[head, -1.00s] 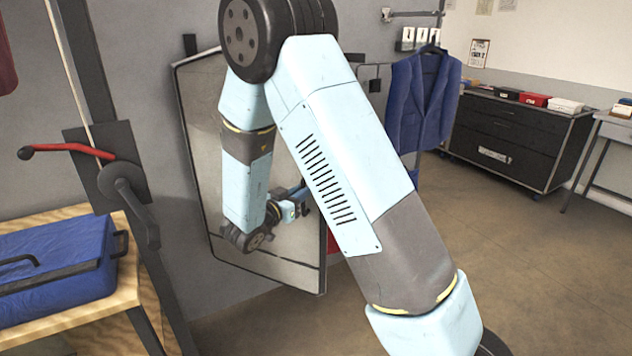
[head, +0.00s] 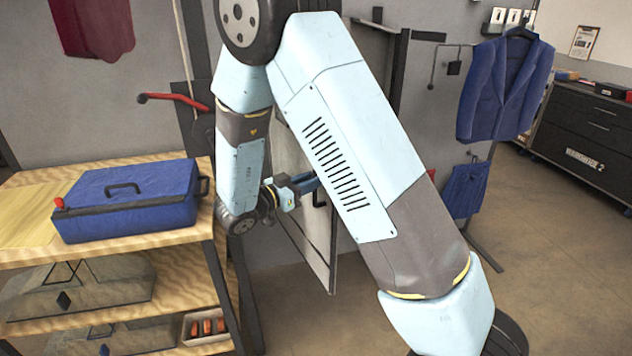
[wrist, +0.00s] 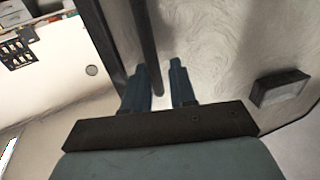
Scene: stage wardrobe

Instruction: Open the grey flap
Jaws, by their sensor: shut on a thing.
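The grey flap (head: 318,240) is a tall panel with a dark edge, standing at an angle out from the wall in the head view. My arm hides much of it. Its pale, swirled surface fills the upper right of the wrist view (wrist: 220,45). A dark bar handle (wrist: 146,40) runs along it, near its dark edge. My gripper (wrist: 160,85) has its two blue fingers on either side of the bar's end and is shut on it. In the head view my gripper (head: 312,184) is partly hidden behind my arm.
A wooden shelf bench with a blue case (head: 130,205) stands at the left. A red-handled lever (head: 175,98) is on the wall behind.

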